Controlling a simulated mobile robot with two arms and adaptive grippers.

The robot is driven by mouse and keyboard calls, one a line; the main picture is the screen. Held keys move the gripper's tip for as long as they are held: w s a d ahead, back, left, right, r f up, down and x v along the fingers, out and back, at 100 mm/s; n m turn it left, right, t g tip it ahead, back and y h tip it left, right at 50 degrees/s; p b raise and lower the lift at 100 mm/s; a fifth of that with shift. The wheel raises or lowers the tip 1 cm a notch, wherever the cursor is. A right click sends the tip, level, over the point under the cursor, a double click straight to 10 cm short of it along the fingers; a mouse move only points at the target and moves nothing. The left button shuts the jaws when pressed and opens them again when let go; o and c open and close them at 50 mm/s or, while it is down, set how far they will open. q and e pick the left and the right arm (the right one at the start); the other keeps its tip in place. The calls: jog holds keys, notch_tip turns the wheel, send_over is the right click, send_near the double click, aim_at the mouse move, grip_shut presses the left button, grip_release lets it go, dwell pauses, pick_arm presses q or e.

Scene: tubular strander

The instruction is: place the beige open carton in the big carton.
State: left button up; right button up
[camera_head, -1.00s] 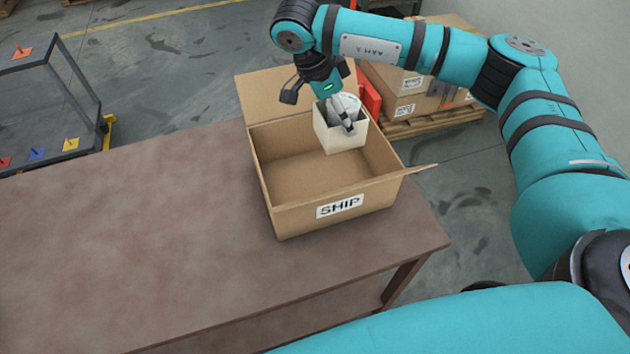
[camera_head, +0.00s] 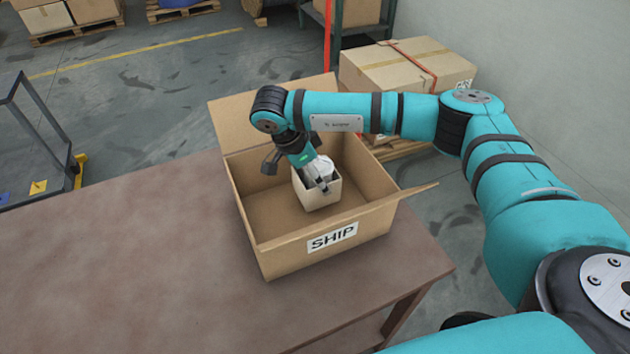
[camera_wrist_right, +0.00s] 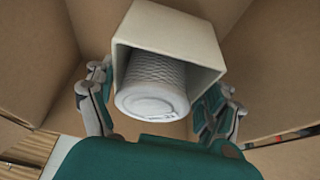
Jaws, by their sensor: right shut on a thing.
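The big carton (camera_head: 285,258) stands open on the brown table, with a SHIP label on its front wall and flaps folded outward. The beige open carton (camera_head: 322,197) is inside it, below the rim level and near the middle. My right gripper (camera_head: 316,178) is shut on the beige carton from above. The right wrist view shows the beige carton (camera_wrist_right: 207,50) between the fingers (camera_wrist_right: 160,95), with a white ribbed cylindrical thing (camera_wrist_right: 155,80) inside it. I cannot tell whether its base touches the big carton's floor. My left gripper is not in view.
The table (camera_head: 120,260) is bare to the left of the big carton. A strapped carton (camera_head: 405,68) sits on a pallet behind the table at the right. A dark-framed cart (camera_head: 45,140) stands at the left. My right arm reaches across above the big carton's right side.

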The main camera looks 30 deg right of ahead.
notch_tip(320, 180, down, 3)
jog(key=shift+r, duration=0.1)
jog(key=o, duration=1)
jog(key=b+v, duration=0.2)
jog(key=v, duration=0.9)
jog(key=shift+r, duration=0.1)
jog(key=shift+a+r, duration=0.2)
jog(key=shift+r, duration=0.2)
